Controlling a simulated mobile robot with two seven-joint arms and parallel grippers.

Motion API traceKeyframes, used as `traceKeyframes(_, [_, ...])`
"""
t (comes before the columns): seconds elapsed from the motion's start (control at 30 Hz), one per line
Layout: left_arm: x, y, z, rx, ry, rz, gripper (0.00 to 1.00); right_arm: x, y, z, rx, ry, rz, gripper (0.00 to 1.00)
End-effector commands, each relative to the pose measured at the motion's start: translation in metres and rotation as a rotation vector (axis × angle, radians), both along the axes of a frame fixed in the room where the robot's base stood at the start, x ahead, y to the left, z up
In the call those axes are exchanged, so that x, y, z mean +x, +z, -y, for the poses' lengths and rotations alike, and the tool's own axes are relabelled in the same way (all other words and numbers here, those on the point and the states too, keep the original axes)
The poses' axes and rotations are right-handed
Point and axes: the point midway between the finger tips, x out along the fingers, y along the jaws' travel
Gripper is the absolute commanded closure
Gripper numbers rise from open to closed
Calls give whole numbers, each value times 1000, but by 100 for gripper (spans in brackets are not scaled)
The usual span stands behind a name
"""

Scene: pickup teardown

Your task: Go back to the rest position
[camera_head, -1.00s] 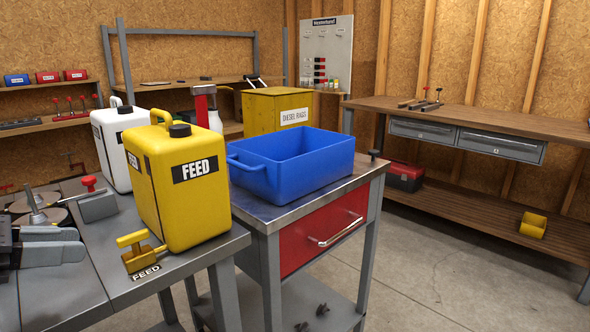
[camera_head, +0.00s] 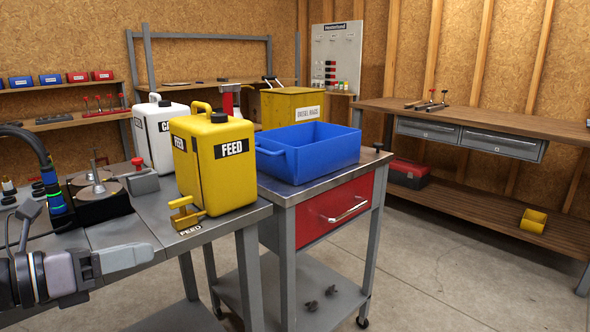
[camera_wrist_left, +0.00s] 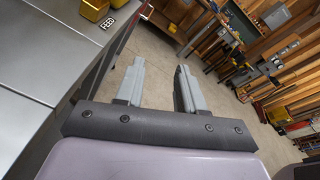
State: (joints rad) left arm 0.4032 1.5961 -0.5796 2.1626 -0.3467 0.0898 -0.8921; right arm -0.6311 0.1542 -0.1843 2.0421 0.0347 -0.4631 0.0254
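My left gripper (camera_head: 128,258) is at the lower left of the head view, beside the metal bench (camera_head: 205,238). In the left wrist view its two grey fingers (camera_wrist_left: 160,78) stand apart with nothing between them, above the concrete floor beside the bench. The yellow FEED canister (camera_head: 225,170) stands upright on the bench, to the right of my gripper and apart from it. My right gripper is not in view.
A yellow valve (camera_head: 186,214) sits at the bench edge. A white canister (camera_head: 155,140) stands behind. A blue bin (camera_head: 315,152) sits on the cart with the red drawer (camera_head: 335,210). The floor (camera_head: 440,250) to the right is clear.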

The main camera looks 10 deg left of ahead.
Motion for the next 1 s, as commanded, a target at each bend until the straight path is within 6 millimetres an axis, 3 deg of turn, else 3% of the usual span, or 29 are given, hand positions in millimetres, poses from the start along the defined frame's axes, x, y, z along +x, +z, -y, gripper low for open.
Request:
traceKeyframes(0.03, [2,-9,12,-98,28,-35,62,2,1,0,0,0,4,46])
traceKeyframes(0.2, [10,-37,35,-447,190,-181,62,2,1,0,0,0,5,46])
traceKeyframes(0.37, [7,-71,43,-772,386,-349,62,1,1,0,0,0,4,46])
traceKeyframes(0.53, [-8,-117,42,-1099,642,-549,62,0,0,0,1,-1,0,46])
traceKeyframes(0.77, [-57,-190,37,-1492,1074,-823,62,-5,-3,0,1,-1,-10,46])
traceKeyframes(1.0, [-134,-252,42,-1777,1566,-1049,62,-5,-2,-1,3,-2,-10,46])
